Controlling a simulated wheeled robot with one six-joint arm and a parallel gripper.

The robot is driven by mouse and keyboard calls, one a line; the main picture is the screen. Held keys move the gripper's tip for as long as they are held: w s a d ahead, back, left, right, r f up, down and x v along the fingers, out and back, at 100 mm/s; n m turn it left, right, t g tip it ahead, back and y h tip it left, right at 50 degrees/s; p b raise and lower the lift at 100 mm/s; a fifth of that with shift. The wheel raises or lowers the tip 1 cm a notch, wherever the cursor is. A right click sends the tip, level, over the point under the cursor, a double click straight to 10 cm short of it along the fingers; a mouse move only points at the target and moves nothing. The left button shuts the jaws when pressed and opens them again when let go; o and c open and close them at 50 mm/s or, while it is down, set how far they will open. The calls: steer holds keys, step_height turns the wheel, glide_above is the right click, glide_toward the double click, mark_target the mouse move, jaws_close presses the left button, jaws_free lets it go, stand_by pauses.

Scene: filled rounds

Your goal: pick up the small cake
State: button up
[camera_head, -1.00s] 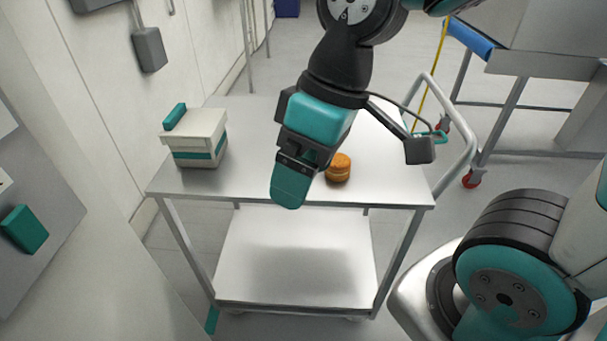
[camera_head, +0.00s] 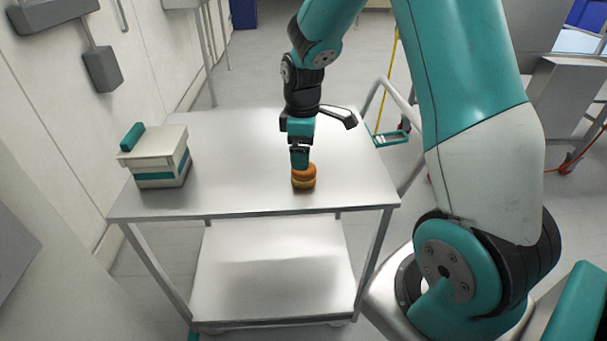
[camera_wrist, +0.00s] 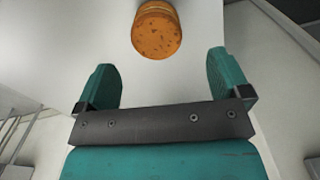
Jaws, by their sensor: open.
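The small cake (camera_head: 304,181) is a round, orange-brown cake standing on the metal cart top (camera_head: 235,185), near its front edge and right of the middle. My gripper (camera_head: 300,160) points down and appears right by the cake in the head view, covering part of its upper left. In the wrist view the cake (camera_wrist: 157,31) lies beyond the fingertips, between the lines of the two teal fingers. The fingers (camera_wrist: 167,75) are apart, with nothing between them. How high the fingertips are above the cart top is hard to tell.
A white box with a teal band and teal handle (camera_head: 158,158) stands at the left of the cart top. A grey push rail (camera_head: 392,97) rises at the cart's right end. The cart has a lower shelf (camera_head: 270,270), which is empty. Walls stand at the left.

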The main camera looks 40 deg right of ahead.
mark_target(304, 175)
step_height(304, 175, down, 7)
steer(key=shift+w+d+f+p, duration=0.1)
steer(key=shift+d+f+p, duration=0.05)
steer(key=shift+p, duration=0.25)
steer(key=c, duration=0.7)
